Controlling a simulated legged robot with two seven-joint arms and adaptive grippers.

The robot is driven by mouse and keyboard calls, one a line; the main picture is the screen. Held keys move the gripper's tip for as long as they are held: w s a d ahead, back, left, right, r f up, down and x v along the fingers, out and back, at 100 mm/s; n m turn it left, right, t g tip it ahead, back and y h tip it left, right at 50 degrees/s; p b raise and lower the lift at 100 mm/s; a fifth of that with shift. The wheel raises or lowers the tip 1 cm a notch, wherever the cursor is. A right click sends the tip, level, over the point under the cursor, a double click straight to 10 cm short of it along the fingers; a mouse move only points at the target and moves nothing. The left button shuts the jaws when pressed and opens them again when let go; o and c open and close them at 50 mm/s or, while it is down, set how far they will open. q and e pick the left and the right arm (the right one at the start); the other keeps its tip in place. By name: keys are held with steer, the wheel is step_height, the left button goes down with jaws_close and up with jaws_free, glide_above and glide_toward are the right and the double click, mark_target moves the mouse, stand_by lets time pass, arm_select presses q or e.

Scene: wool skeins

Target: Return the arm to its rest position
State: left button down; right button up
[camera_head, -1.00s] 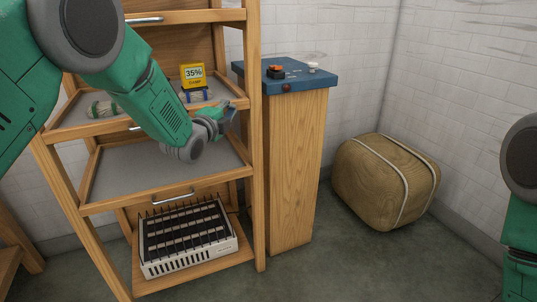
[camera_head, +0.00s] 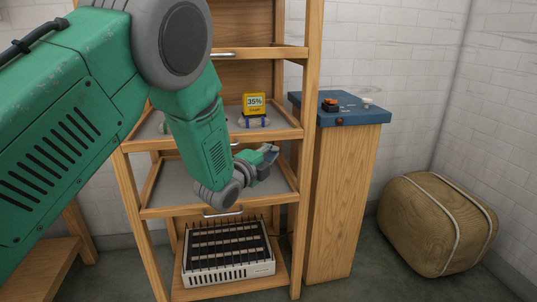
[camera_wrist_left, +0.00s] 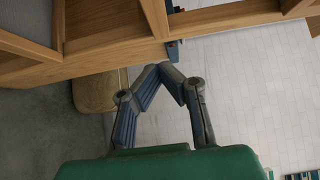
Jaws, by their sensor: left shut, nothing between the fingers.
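My left arm comes in from the left, bent downward, and covers part of the wooden rack. My left gripper (camera_head: 264,156) is in front of the rack, over the grey middle shelf in the picture. Its fingers are shut and empty. In the left wrist view the fingers (camera_wrist_left: 170,72) meet at their tips, with nothing between them. My right arm and gripper are out of view.
The wooden rack (camera_head: 301,200) holds a yellow 35% display (camera_head: 254,103), a blue-banded skein (camera_head: 256,122) and a slotted white box (camera_head: 228,273). A blue-topped pedestal (camera_head: 350,118) stands right of it. A tan bale (camera_head: 437,222) lies on the floor.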

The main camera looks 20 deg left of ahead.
arm_select(q)
steer(key=s+a+f+n+g+y+p, duration=0.3)
steer(key=s+f+n+g+p, duration=0.5)
steer(key=s+f, duration=1.05)
steer(key=s+f+n+g, duration=0.2)
steer(key=s+n+g, duration=0.1)
steer(key=s, duration=0.7)
steer(key=s+f+n+g, duration=0.2)
steer(key=s+n+g, duration=0.1)
steer(key=s, duration=0.6)
steer(key=s+f+n+g, duration=0.2)
steer(key=s+n, duration=0.3)
steer(key=s, duration=0.5)
steer(key=shift+s+d+f+n+g+p, duration=0.3)
steer(key=shift+f+g+p, duration=0.1)
steer(key=shift+g, duration=0.1)
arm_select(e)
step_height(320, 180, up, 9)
arm_select(q)
steer(key=shift+w+d+r, duration=0.1)
steer(key=shift+d+r, duration=0.05)
steer(key=shift+d, duration=0.05)
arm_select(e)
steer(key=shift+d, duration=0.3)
arm_select(q)
steer(key=shift+a, duration=0.15)
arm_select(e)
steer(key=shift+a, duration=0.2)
